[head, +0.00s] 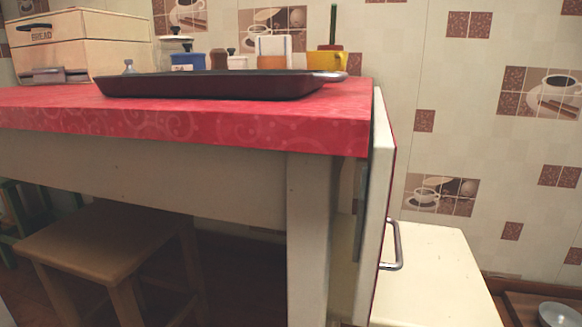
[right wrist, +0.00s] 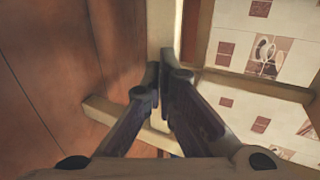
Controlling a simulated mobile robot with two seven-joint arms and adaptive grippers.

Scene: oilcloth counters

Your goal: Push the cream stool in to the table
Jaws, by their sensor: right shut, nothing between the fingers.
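A cream-tan wooden stool (head: 95,245) with a square seat stands at the lower left in the head view. It is in shadow, partly under the red-topped table (head: 230,125), and its lower legs are cut off by the frame. In the right wrist view my right gripper (right wrist: 162,72) is shut and empty. Its fingertips are at a pale upright post (right wrist: 160,25) with a crossbar, which looks like a stool leg; whether they touch is unclear. Neither gripper shows in the head view.
A table leg (head: 308,240) stands in front. A cream door with a metal handle (head: 391,246) is at the table's right end, beside a low cream top (head: 430,265). Green furniture (head: 18,210) is at the left edge. A dark tray (head: 210,84) lies on the table.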

